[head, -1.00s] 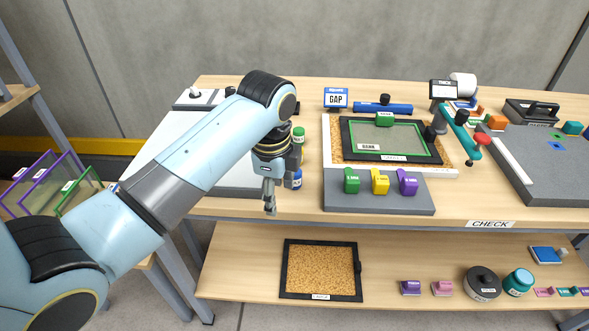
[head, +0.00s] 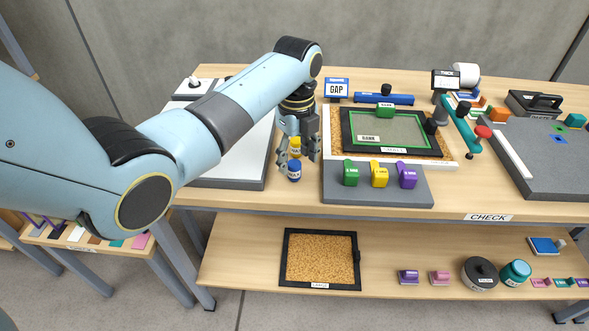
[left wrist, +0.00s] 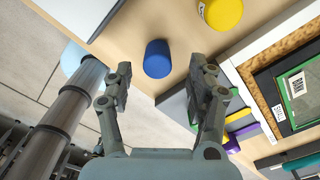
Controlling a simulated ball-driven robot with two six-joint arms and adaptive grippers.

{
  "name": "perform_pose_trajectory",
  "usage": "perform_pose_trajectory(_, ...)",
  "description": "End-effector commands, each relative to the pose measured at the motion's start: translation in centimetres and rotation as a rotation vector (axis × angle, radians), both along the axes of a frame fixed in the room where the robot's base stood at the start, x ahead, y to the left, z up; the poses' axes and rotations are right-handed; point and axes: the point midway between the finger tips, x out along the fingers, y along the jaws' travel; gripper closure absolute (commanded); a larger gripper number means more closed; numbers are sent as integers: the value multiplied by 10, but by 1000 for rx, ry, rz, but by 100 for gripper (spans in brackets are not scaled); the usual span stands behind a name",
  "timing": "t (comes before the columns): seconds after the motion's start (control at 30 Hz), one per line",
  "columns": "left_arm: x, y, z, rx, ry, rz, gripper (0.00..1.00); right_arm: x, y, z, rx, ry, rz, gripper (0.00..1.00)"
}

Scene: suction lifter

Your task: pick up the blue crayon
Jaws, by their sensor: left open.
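The blue crayon (head: 294,172), a short upright blue cylinder, stands near the front edge of the table top, left of the grey block holder. In the left wrist view the blue crayon (left wrist: 157,58) shows between and a little beyond the fingertips, with a gap on both sides. My left gripper (head: 298,160) is open and empty, pointing down at the crayon. The left gripper (left wrist: 159,70) fingers frame it in the wrist view. My right gripper is not in view.
A yellow cylinder (head: 295,146) stands just behind the blue one. A white board (head: 225,180) lies to the left, and a grey holder (head: 340,196) with green, yellow and purple blocks lies close on the right. A framed screen (head: 437,149) lies behind that.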

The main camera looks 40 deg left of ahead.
Motion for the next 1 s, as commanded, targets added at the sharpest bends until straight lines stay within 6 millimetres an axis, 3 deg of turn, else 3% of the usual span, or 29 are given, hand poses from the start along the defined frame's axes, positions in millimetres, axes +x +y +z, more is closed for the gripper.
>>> perform_pose_trajectory(0.2,-2,3,-32,0,3,0,43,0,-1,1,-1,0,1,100)
perform_pose_trajectory(0.5,-2,3,-37,0,0,0,44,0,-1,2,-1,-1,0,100)
perform_pose_trajectory(0.9,-2,3,-36,0,1,0,96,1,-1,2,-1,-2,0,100)
perform_pose_trajectory(1.0,-2,3,-36,1,0,0,100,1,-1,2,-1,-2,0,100)
